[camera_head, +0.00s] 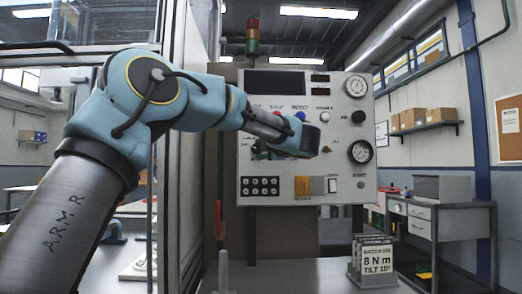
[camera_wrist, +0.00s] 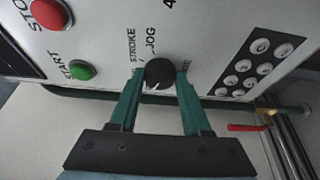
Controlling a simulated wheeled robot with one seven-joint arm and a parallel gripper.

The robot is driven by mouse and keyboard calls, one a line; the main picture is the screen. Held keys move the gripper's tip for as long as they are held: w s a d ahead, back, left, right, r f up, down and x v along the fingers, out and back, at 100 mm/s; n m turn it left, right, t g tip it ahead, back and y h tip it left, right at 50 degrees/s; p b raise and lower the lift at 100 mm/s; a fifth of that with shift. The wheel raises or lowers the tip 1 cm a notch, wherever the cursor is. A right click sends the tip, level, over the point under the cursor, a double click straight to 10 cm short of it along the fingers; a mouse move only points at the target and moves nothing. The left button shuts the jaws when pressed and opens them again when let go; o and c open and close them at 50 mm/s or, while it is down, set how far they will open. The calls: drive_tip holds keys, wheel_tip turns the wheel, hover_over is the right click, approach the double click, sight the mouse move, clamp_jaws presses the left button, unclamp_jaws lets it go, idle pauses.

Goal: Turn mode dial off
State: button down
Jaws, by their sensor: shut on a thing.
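The mode dial (camera_wrist: 160,72) is a round black knob with a white pointer mark, on the pale panel in the wrist view. "STROKE" and "JOG" are printed beside it, and another label is partly covered by a finger. My gripper (camera_wrist: 157,80) has its two green fingers on either side of the dial, shut on it. In the head view my arm's end hides the dial and most of the fingers in front of the control panel (camera_head: 345,140).
A red stop button (camera_wrist: 48,13), a green start button (camera_wrist: 82,70) and a black keypad (camera_wrist: 250,65) sit near the dial. A green rail runs below the panel. A sign (camera_head: 378,258) stands on the bench at lower right in the head view.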

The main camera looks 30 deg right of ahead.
drive_tip(key=shift+c, duration=1.8)
unclamp_jaws()
drive_tip(key=s+b, duration=0.2)
drive_tip(key=s, duration=0.8)
drive_tip(key=shift+s+a+b, duration=0.25)
drive_tip(key=shift+s+b, duration=0.05)
drive_tip(key=shift+s, duration=0.1)
